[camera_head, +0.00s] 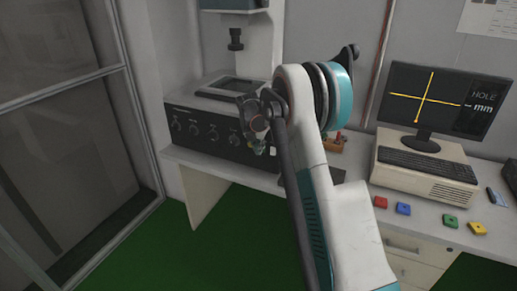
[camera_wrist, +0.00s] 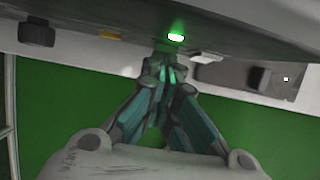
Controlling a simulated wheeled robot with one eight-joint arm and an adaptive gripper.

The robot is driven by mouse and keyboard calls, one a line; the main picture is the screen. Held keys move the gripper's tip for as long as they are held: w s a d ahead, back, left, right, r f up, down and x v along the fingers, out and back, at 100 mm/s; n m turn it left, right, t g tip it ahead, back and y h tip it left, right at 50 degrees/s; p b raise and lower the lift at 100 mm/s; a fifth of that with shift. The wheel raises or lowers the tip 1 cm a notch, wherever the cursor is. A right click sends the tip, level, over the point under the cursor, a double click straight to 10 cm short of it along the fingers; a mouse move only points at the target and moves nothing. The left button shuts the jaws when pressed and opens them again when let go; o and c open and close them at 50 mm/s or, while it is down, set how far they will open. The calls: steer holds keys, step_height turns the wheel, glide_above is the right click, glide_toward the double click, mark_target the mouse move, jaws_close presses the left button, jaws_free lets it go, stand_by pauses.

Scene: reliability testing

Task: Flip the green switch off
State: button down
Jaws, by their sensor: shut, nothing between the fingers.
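The green switch (camera_wrist: 176,37) is lit and glowing in the wrist view, on the dark front panel of the machine. My gripper (camera_wrist: 167,62) has its fingers together and empty, with the tips just below the green switch in the picture. Green light shines on the fingers. I cannot tell whether the tips touch the switch or panel. In the head view my gripper (camera_head: 256,142) is in front of the right part of the machine's front panel (camera_head: 200,133), and the green switch cannot be made out there.
A black knob (camera_wrist: 37,32), a yellow part (camera_wrist: 110,36) and a white part (camera_wrist: 205,57) sit along the panel near the green switch. A computer (camera_head: 425,170) and several coloured blocks, one of them blue (camera_head: 403,209), stand on the bench to the right.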

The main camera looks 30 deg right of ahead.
steer(key=shift+w+d+r, duration=0.1)
steer(key=shift+r, duration=0.05)
steer(key=shift+r+p, duration=0.35)
steer(key=shift+r, duration=0.4)
